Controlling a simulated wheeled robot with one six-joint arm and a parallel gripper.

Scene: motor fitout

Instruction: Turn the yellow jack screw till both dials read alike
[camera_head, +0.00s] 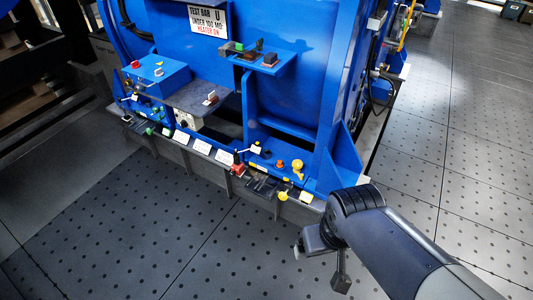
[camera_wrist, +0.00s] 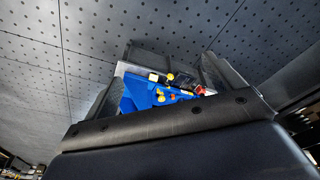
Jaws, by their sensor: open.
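Several yellow parts sit at the right end of the blue machine's lower ledge in the head view. One is a rounded yellow piece (camera_head: 297,166) standing on the ledge, and another is a flat yellow disc (camera_head: 283,196) at its front edge. I cannot tell for sure which is the jack screw. No dial reading is legible. In the wrist view, small yellow parts (camera_wrist: 161,98) show far off on the blue ledge. My gripper (camera_head: 320,266) is open and empty, low over the floor, right of and apart from the ledge.
The blue machine (camera_head: 290,95) carries a "TEST BAR" sign (camera_head: 208,20), a small shelf (camera_head: 262,62) and a blue box (camera_head: 160,75). A red part (camera_head: 237,170) and white labels (camera_head: 202,146) line the ledge. The dotted floor (camera_head: 150,235) in front is clear.

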